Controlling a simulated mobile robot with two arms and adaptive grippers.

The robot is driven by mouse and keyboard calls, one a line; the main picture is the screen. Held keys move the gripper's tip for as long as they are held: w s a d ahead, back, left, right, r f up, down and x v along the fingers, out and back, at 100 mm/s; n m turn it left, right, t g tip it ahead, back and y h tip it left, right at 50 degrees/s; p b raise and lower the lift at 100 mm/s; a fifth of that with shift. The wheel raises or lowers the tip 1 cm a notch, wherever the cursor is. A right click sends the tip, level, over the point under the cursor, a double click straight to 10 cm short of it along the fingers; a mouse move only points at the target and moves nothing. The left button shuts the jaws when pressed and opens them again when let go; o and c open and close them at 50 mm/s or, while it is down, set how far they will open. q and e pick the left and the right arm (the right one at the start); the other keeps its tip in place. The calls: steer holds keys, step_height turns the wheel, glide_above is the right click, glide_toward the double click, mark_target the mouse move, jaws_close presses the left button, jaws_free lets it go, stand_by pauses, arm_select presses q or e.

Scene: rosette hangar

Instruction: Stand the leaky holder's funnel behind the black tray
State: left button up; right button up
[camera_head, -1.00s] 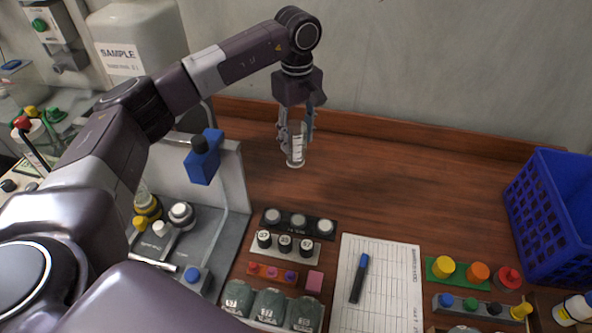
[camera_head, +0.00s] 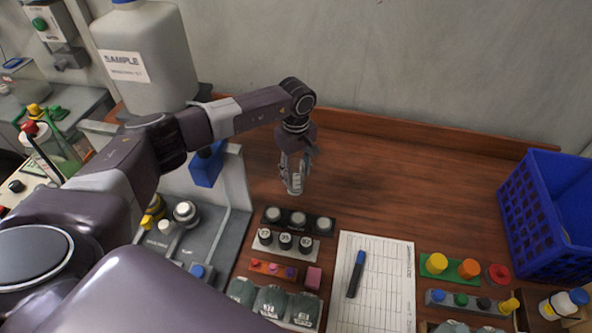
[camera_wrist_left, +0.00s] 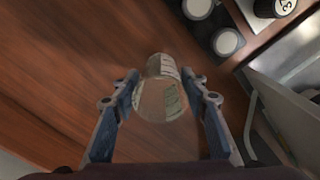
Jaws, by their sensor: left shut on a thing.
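The funnel (camera_wrist_left: 160,92) is a clear piece with pale markings, seen from above between my left fingers in the wrist view. My left gripper (camera_head: 294,186) is shut on it, and in the head view the fingers cover most of it. It is just behind the black tray (camera_head: 286,218), over the bare wood. The tray carries a row of grey-capped round pieces and also shows at the top of the wrist view (camera_wrist_left: 211,20). I cannot tell whether the funnel touches the table. My right gripper is not in view.
A grey stand with a blue block (camera_head: 207,168) is left of the gripper. Several numbered black-and-white pieces (camera_head: 285,241) sit in front of the tray. A paper sheet with a pen (camera_head: 356,274) lies right. Bare table (camera_head: 420,190) stretches to the blue basket (camera_head: 545,220).

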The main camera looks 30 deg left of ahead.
arm_select(q)
steer(key=shift+f, duration=0.1)
steer(key=o, duration=1.1)
steer(key=shift+o, duration=0.2)
steer(key=shift+r, duration=0.3)
step_height(320, 180, up, 12)
steer(key=b, duration=0.3)
steer(key=shift+f+b, duration=0.15)
steer(key=shift+b, duration=0.15)
